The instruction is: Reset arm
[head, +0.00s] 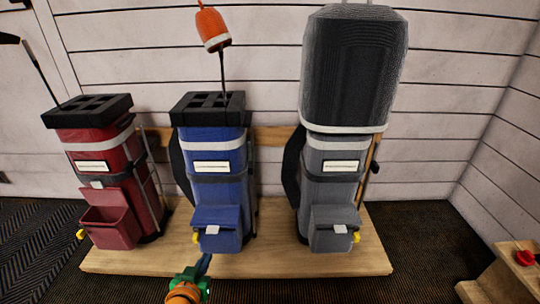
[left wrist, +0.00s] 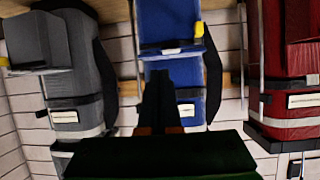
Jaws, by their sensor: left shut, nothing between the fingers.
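My left gripper (head: 206,262) shows at the bottom of the head view, in front of the blue golf bag (head: 221,178). It is shut and empty, apart from the bags. In the left wrist view, where the scene is upside down, its fingers (left wrist: 160,95) are together in front of the blue bag (left wrist: 172,22). My right gripper is not in view.
A red bag (head: 101,160) and a grey bag (head: 331,178) stand beside it on a wooden platform (head: 277,258). An orange-topped club (head: 214,30) rises from the blue bag. A dark cover (head: 352,70) tops the grey bag. A wooden bench (head: 490,285) is at right.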

